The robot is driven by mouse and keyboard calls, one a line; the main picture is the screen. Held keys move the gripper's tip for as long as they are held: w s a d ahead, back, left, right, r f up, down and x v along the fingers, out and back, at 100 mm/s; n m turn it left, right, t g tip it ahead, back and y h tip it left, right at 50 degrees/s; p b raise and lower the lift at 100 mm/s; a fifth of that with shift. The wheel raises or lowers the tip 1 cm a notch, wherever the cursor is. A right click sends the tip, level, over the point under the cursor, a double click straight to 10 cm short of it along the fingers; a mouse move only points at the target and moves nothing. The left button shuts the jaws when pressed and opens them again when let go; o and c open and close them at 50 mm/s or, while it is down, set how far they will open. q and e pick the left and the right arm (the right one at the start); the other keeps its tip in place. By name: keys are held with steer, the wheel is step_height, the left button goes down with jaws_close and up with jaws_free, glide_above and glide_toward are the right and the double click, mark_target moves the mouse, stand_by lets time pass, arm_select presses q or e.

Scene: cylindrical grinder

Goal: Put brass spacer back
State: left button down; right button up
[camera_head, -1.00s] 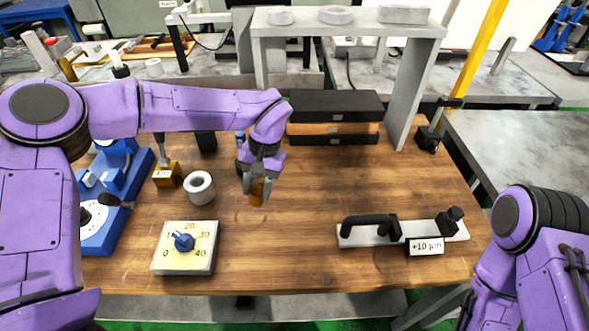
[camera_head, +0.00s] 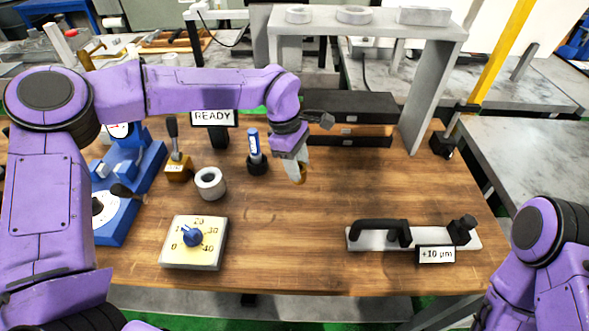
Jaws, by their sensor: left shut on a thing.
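The brass spacer (camera_head: 300,181) is a small brass-coloured piece, mostly hidden between the jaws of my left gripper (camera_head: 299,174). I cannot tell exactly how high the spacer is above the table. My right arm shows at the lower right, but its gripper is out of view.
A READY sign (camera_head: 214,118) stands behind. A black-handled gauge (camera_head: 380,240) lies right. A grey shelf frame (camera_head: 420,110) stands behind.

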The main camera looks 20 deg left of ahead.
arm_select(q)
steer(key=w+f, duration=0.2)
steer(key=w+a+f+p, duration=0.1)
steer(key=w+f, duration=0.1)
steer(key=w+a+f+p, duration=0.1)
steer(key=w+f, duration=0.1)
steer(key=shift+a+f, duration=0.25)
steer(key=shift+f, duration=0.1)
step_height(320, 180, down, 2)
steer(key=shift+f+p, duration=0.25)
steer(key=shift+p, duration=0.65)
steer(key=shift+f, duration=0.25)
steer(key=shift+f+b, duration=0.2)
steer(key=shift+b, duration=0.1)
steer(key=c, duration=0.6)
jaws_free()
steer(key=shift+c, duration=0.2)
steer(key=shift+r, duration=0.15)
steer(key=b+v, duration=0.3)
steer(key=v, duration=0.9)
arm_select(e)
steer(key=shift+r, duration=0.45)
arm_select(q)
steer(key=shift+s+r, duration=0.1)
